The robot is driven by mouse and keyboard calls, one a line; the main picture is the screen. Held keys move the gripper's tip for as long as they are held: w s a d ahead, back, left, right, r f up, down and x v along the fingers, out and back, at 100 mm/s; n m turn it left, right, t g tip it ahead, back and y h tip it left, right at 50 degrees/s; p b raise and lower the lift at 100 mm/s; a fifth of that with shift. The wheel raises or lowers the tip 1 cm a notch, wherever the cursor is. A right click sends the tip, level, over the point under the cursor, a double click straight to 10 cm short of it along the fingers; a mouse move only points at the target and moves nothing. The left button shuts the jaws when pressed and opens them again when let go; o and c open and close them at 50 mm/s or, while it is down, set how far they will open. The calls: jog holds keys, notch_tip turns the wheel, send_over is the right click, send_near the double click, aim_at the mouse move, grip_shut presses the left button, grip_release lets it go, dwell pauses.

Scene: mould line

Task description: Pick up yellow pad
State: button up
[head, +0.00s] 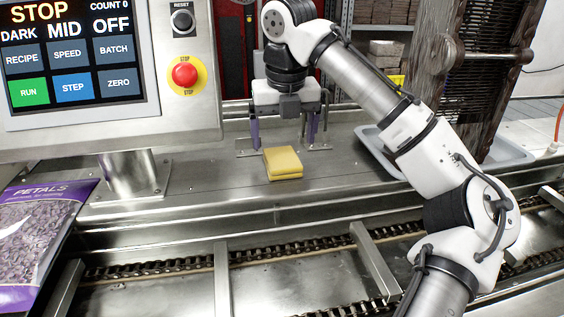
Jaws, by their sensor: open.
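The yellow pad (283,163) lies on the steel ledge in the middle of the head view. It looks like two square layers, one on top of the other. My gripper (283,138) points down just behind and above the pad, with its purple fingers spread wide apart. The left finger is left of the pad and the right finger is right of it. Nothing shows between the fingers, and no finger visibly touches the pad. The exact height of the fingertips above the ledge is hard to tell.
A control panel (100,118) stands at the left on a steel post (133,175). A purple PETALS bag (40,235) lies at the lower left. A grey tray (370,140) is right of the pad, partly behind my arm. A chain conveyor (180,265) runs along the front.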

aim_at(282, 157)
jog(key=shift+w+a+f+p, duration=0.1)
jog(key=shift+w+f+p, duration=0.1)
jog(key=shift+f, duration=0.95)
jog(key=shift+w+a+f+p, duration=0.1)
jog(key=shift+w+f+p, duration=0.1)
jog(key=shift+f, duration=0.95)
jog(key=c, duration=1.2)
jog(key=shift+r, duration=0.15)
notch_tip(282, 157, up, 20)
jog(key=shift+f+p, duration=0.1)
jog(key=shift+p, duration=1)
